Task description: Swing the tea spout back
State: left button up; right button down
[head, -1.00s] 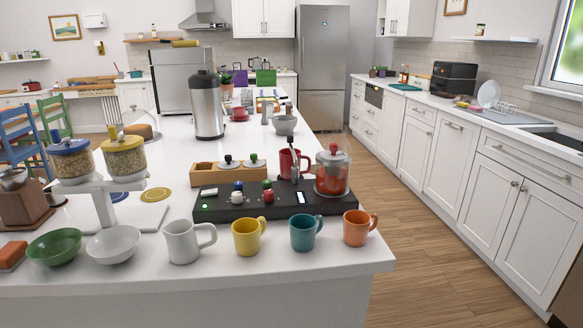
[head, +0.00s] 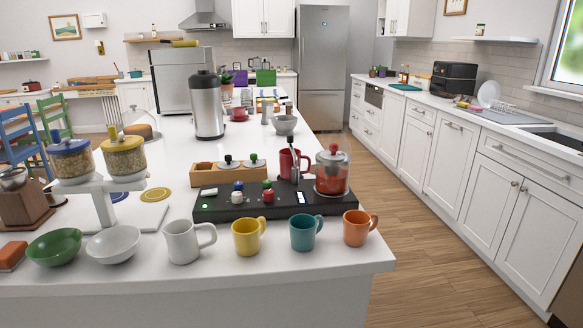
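A black tea station (head: 247,208) stands on the white island counter, with small coloured knobs and two little lit displays on it. A glass jar of red tea (head: 332,176) with a red-knobbed lid sits on its right end. A thin upright metal piece, apparently the tea spout (head: 294,163), rises just left of the jar. Its upper end leans left, in front of a red mug (head: 284,162). I cannot tell exactly which way the spout points. Neither of my grippers is in view.
White (head: 184,241), yellow (head: 247,236), teal (head: 305,232) and orange (head: 357,228) mugs line the counter's front edge before the station. A wooden box (head: 205,176) stands behind it. A steel urn (head: 207,105) stands farther back. Grain dispensers (head: 124,158) are at left. Floor at right is clear.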

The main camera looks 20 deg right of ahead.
aim_at(290, 137)
jog(key=l+u, duration=0.3)
jog(key=k+l+u, duration=0.3)
jog(key=l+u, duration=0.35)
jog(key=l, duration=0.15)
jog(key=k+l+u, duration=0.4)
jog(key=l+u, duration=0.15)
jog(key=u, duration=0.2)
jog(key=k+l+u, duration=0.15)
jog(key=u, duration=0.35)
jog(key=k+l+u, duration=0.2)
jog(key=u, duration=0.25)
jog(key=k+l+u, duration=0.1)
jog(key=u, duration=0.4)
jog(key=k+u, duration=0.3)
jog(key=u, duration=0.15)
jog(key=k+l+u, duration=0.1)
jog(key=k+u, duration=0.25)
jog(key=u, duration=0.15)
jog(key=k+u, duration=0.35)
jog(key=u, duration=0.15)
jog(key=k+l, duration=0.1)
jog(key=k, duration=0.35)
jog(key=k+l+u, duration=0.1)
jog(key=k, duration=0.35)
